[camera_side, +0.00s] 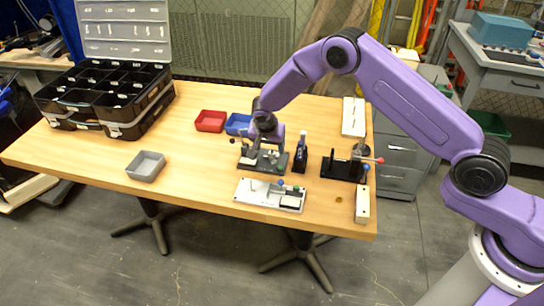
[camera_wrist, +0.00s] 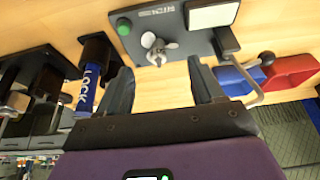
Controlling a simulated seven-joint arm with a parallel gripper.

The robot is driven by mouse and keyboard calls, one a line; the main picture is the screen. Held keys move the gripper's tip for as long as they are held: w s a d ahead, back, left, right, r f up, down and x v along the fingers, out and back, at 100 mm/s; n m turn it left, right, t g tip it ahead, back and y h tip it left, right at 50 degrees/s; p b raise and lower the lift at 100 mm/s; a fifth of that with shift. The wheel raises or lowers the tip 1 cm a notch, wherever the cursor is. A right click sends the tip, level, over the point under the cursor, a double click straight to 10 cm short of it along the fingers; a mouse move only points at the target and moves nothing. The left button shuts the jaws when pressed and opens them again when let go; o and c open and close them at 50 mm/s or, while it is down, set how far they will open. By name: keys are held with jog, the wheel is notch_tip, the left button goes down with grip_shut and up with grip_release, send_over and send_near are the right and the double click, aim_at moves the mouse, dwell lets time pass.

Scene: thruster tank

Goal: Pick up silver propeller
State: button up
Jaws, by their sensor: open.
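The silver propeller (camera_wrist: 157,47) shows in the wrist view as a small bladed metal piece on a grey fixture plate (camera_wrist: 140,22). The plate has a green button and a white panel. My gripper (camera_wrist: 162,78) is open and empty, its two dark fingers spread on either side below the propeller in the picture. The fingers are not touching it. In the side view my gripper (camera_side: 262,150) is low over the dark grey fixture plate (camera_side: 272,168); the propeller cannot be made out there.
A black block with a blue LOCK part (camera_wrist: 86,90) stands close left of my fingers. Red (camera_side: 210,121) and blue (camera_side: 237,124) bins sit behind the fixture. A white-based fixture (camera_side: 250,198) lies in front. A grey bin (camera_side: 146,166) stands left, with clear tabletop between.

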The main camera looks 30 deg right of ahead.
aim_at(270, 153)
jog(key=shift+w+x, duration=0.2)
jog(key=shift+x, duration=2.1)
jog(key=shift+a, duration=0.15)
jog(key=c, duration=1)
